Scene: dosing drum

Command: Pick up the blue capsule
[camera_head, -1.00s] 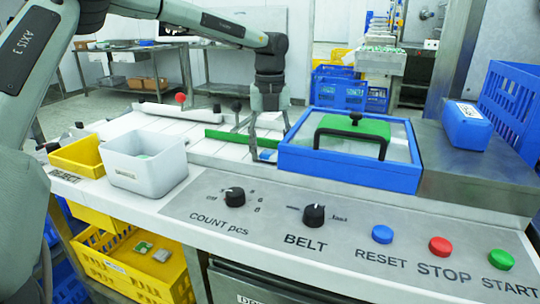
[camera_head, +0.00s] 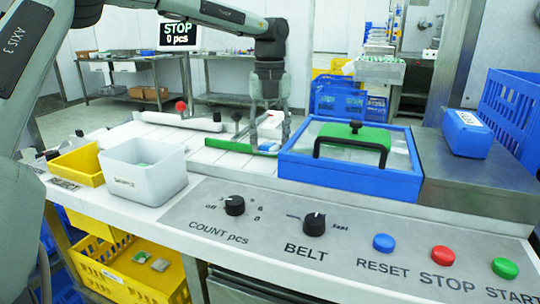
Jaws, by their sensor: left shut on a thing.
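My left gripper (camera_head: 268,137) reaches down over the white belt, just left of the blue-framed box. Its fingers are shut on the blue capsule (camera_head: 265,147), which shows only as a small blue patch low between them. The fingers hide much of the capsule, and I cannot tell whether it is clear of the belt. My right gripper is not in view.
A blue-framed box (camera_head: 300,172) with a green handled lid stands right of the gripper. A green strip (camera_head: 226,145) lies beside it. A white bin (camera_head: 140,185) and yellow bin (camera_head: 85,165) stand left. The control panel (camera_head: 270,217) is in front.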

